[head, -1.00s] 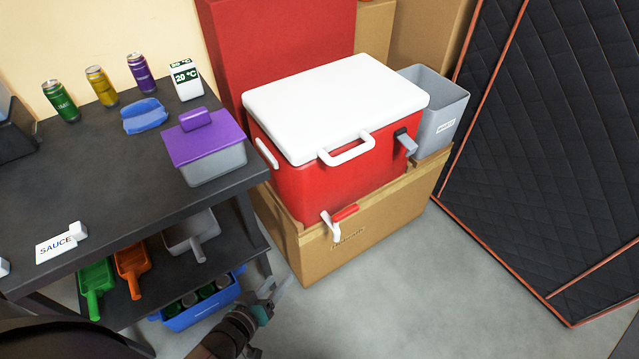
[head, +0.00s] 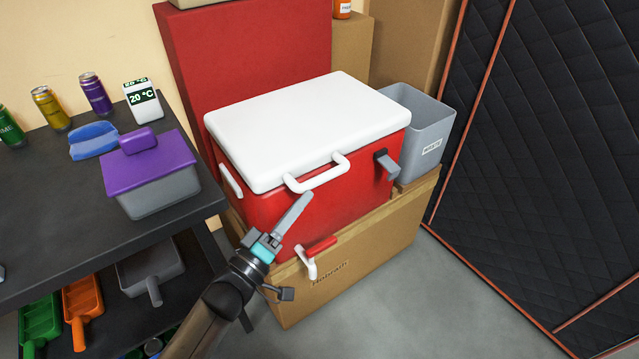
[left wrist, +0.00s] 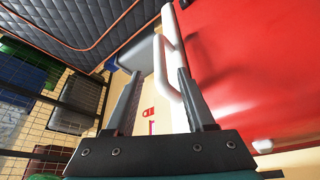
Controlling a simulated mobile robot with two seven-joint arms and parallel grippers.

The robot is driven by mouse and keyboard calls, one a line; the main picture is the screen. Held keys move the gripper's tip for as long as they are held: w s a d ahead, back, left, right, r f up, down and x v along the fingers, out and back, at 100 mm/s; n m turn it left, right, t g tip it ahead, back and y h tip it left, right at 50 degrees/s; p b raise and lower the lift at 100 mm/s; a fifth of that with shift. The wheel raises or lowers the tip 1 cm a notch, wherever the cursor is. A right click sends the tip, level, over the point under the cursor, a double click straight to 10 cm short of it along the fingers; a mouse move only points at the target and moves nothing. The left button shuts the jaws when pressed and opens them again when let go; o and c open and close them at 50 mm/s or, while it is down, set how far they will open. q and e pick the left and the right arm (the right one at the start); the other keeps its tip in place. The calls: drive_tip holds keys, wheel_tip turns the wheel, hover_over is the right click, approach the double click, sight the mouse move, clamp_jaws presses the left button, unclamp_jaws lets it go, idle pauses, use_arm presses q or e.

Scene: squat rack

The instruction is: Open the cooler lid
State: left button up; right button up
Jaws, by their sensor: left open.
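The cooler is a red box (head: 345,200) with a white lid (head: 310,120), which is closed. A white loop handle (head: 322,178) sticks out at the lid's front edge. My left gripper (head: 305,197) is open and empty, its fingertips just below and in front of the handle's left part. In the left wrist view the handle (left wrist: 168,62) shows between the open fingers (left wrist: 160,74), nearer the right finger; I cannot tell whether it lies within their reach. The red cooler wall (left wrist: 250,70) fills the right of that view. My right gripper is not in view.
The cooler stands on a cardboard box (head: 375,235). A tap with a red lever (head: 318,248) and a grey latch (head: 387,165) project from its front. A grey bin (head: 430,120) stands at right; a dark table (head: 50,215) with a purple-lidded container (head: 150,165) is at left.

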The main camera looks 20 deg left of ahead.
sight(315, 186)
use_arm(q)
drive_tip(key=b+x, duration=0.1)
drive_tip(key=x, duration=0.4)
drive_tip(key=shift+w+d, duration=0.2)
drive_tip(key=shift+w, duration=0.2)
drive_tip(key=shift+b+x, duration=0.4)
drive_tip(key=shift+x, duration=0.4)
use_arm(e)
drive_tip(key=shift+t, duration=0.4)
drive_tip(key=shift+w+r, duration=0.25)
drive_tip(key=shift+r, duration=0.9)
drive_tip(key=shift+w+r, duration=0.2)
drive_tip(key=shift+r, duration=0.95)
use_arm(q)
drive_tip(key=shift+c, duration=0.4)
clamp_jaws()
